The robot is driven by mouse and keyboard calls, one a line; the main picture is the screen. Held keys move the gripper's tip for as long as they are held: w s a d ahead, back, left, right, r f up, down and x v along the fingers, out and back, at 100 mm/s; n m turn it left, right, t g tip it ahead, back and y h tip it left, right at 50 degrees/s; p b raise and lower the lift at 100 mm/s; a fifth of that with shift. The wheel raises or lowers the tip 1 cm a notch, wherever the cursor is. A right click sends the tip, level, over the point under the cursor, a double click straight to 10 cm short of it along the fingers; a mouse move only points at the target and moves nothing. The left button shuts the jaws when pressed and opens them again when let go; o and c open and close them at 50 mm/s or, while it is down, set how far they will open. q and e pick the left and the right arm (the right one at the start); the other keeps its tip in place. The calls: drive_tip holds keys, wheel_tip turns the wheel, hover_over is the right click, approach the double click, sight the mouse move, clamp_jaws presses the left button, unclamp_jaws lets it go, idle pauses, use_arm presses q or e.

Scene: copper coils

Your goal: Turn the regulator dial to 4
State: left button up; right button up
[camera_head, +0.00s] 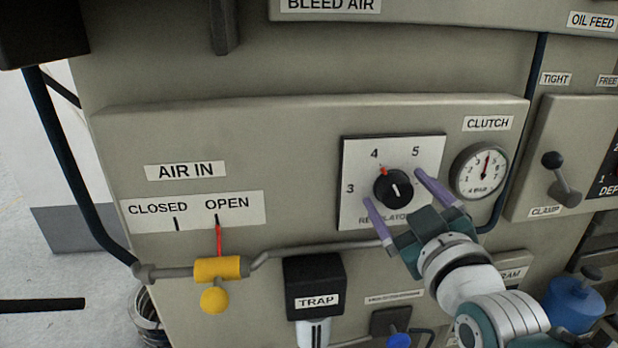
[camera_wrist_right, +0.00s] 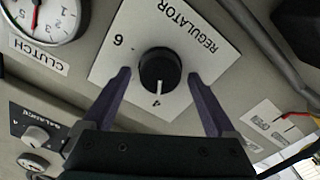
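The regulator dial (camera_head: 393,188) is a round black knob on a white plate (camera_head: 350,215) with the numbers 3, 4 and 5. A small red mark shows at its upper left, just below the 4. In the right wrist view the knob (camera_wrist_right: 159,69) has a white line on the side toward the 4. My right gripper (camera_head: 393,187) is open, its two purple fingers on either side of the knob. In the right wrist view gaps show between the fingers (camera_wrist_right: 159,74) and the knob. The left gripper is not in view.
The clutch gauge (camera_head: 481,171) is close to the right of the plate. A yellow air valve (camera_head: 218,268) with a red pointer at OPEN is on the left. A black trap (camera_head: 314,283) hangs below. The clamp lever (camera_head: 561,180) sticks out at the right.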

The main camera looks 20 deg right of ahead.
drive_tip(key=shift+o, duration=0.2)
drive_tip(key=shift+s, duration=0.1)
drive_tip(key=shift+s+a, duration=0.1)
drive_tip(key=shift+s, duration=0.25)
drive_tip(key=b+v, duration=0.1)
drive_tip(key=v, duration=0.8)
drive_tip(key=s+a+f+m+g+y, duration=0.1)
drive_tip(key=s+a+f+g+y, duration=0.2)
drive_tip(key=s+g, duration=0.45)
drive_tip(key=s+a+f+g+y, duration=0.2)
drive_tip(key=s+a+f+g, duration=0.15)
drive_tip(key=s+g, duration=0.35)
drive_tip(key=w+a+p+v, duration=0.1)
drive_tip(key=w+p+v, duration=0.1)
drive_tip(key=p+v, duration=1.8)
drive_tip(key=shift+a+r+t, duration=0.35)
drive_tip(key=shift+r, duration=0.45)
